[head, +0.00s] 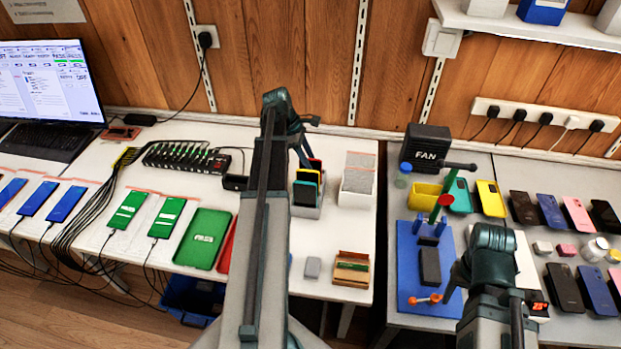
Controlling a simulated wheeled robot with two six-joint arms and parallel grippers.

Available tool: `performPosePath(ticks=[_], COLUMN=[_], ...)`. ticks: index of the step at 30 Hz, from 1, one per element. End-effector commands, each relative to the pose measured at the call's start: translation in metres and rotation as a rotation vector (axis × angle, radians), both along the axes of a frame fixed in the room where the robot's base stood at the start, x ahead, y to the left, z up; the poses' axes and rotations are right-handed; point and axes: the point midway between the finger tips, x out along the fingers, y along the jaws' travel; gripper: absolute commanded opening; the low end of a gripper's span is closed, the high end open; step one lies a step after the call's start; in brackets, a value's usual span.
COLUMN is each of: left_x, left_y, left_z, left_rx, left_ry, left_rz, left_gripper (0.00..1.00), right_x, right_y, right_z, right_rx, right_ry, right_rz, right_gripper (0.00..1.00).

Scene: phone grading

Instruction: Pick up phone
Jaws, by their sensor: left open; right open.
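Several phones lie on two tables. On the left table are blue-screen phones (67,204) and two green-screen phones (128,210) on cables. A dark slab, possibly a phone (430,266), lies on a blue mat (409,292). My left gripper (301,150) is open above the left table's back, near a small rack of phones (307,190). My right gripper (456,283) is open beside the mat, mostly hidden by its wrist.
A green tray (203,239) and a small brown box (351,268) lie near the left table's front edge. A black FAN box (426,146) and a yellow bin (425,194) stand behind the mat. A laptop (50,85) is at the far left. A gap separates the tables.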

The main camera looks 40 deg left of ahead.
Motion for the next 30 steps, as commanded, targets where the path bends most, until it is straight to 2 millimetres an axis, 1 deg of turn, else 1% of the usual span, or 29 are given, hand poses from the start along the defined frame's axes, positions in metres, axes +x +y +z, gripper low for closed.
performPosePath(ticks=[1, 9, 12, 19, 23, 24, 26, 27, 30], left_x=[0.0, 0.003, 0.005, 0.005, 0.005, 0.005, 0.005, 0.005, 0.005], left_y=[-0.003, -0.017, -0.019, -0.019, -0.019, -0.019, -0.019, -0.019, -0.019], left_z=[-0.009, -0.04, -0.044, -0.042, -0.042, -0.042, -0.042, -0.042, -0.042], left_rx=[0.0, 0.0, 0.0, 0.0, 0.0, 0.0, 0.0, 0.0, 0.0], left_ry=[0.0, 0.0, 0.0, 0.0, 0.0, 0.0, 0.0, 0.0, 0.0], left_rz=[-0.001, 0.0, 0.0, 0.0, 0.0, 0.0, 0.0, 0.0, 0.0], left_gripper=[0.5, 0.5, 0.5, 0.5, 0.27, 0.19, 0.09, 0.01, 0.0], right_x=[0.0, 0.0, 0.0, 0.0, 0.0, 0.0, 0.0, 0.0, 0.0], right_y=[0.0, 0.0, 0.0, 0.0, 0.0, 0.0, 0.0, 0.0, 0.0], right_z=[-0.009, -0.04, -0.044, -0.042, -0.042, -0.042, -0.042, -0.042, -0.042], right_rx=[0.0, 0.0, 0.0, 0.0, 0.0, 0.0, 0.0, 0.0, 0.0], right_ry=[0.0, 0.0, 0.0, 0.0, 0.0, 0.0, 0.0, 0.0, 0.0], right_rz=[0.0, 0.0, 0.0, 0.0, 0.0, 0.0, 0.0, 0.0, 0.0], right_gripper=[0.5, 0.5, 0.5, 0.5, 0.5, 0.5, 0.5, 0.5, 0.5])
